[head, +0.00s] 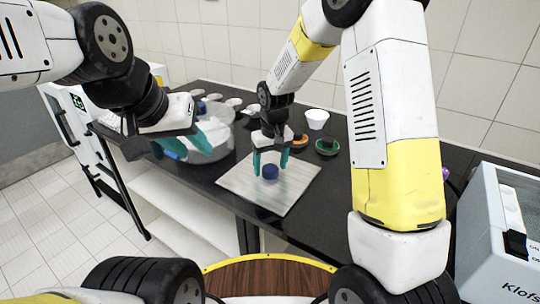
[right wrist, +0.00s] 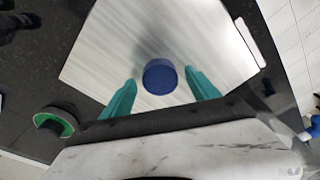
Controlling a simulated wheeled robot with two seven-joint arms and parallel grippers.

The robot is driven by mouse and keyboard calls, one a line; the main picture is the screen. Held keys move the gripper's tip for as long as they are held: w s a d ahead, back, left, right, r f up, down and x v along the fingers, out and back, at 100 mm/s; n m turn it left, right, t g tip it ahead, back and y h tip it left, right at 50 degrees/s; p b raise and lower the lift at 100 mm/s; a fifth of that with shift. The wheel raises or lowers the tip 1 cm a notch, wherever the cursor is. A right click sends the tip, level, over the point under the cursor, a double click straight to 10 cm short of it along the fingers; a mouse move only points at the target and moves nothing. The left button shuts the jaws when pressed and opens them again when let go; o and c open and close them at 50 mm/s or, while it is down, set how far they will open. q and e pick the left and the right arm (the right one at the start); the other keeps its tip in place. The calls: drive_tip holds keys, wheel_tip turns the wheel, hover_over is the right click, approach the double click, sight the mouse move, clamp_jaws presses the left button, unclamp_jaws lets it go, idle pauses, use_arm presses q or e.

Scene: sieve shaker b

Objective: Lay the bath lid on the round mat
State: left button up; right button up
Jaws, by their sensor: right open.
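A flat, pale square plate (head: 240,189) with a short blue round knob (head: 270,172) at its middle lies on the black counter; it appears to be the bath lid. The plate (right wrist: 110,45) and knob (right wrist: 160,76) also show in the right wrist view. My right gripper (head: 270,160) is open above the plate, its teal fingers on either side of the knob with gaps visible. My left gripper (head: 182,147) appears open, over a pale, glassy-looking round thing (head: 215,149) at the counter's left. I cannot tell whether this is the round mat.
A white cup (head: 316,119), a green-rimmed black round item (head: 327,146) and an orange-rimmed one (head: 300,141) stand behind the plate. Several small pale items lie at the back left. A light grey machine (head: 500,235) stands at the right. Counter right of the plate looks clear.

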sight(272, 171)
drive_tip(key=s+d+r+t, duration=0.1)
drive_tip(key=s+d+r, duration=0.2)
drive_tip(key=r, duration=0.6)
drive_tip(key=s+d+r, duration=0.2)
drive_tip(key=s+r, duration=0.1)
drive_tip(key=r, duration=0.5)
drive_tip(key=s+d+r+m+t, duration=0.2)
drive_tip(key=s+d, duration=0.2)
drive_tip(key=s, duration=0.4)
drive_tip(key=s+d+r+m+t+y, duration=0.1)
drive_tip(key=s+d+r+t, duration=0.1)
drive_tip(key=s, duration=0.7)
drive_tip(key=shift+d+r+m+y, duration=0.35)
drive_tip(key=shift+d+r, duration=0.2)
drive_tip(key=shift+d, duration=0.6)
drive_tip(key=shift+s, duration=0.1)
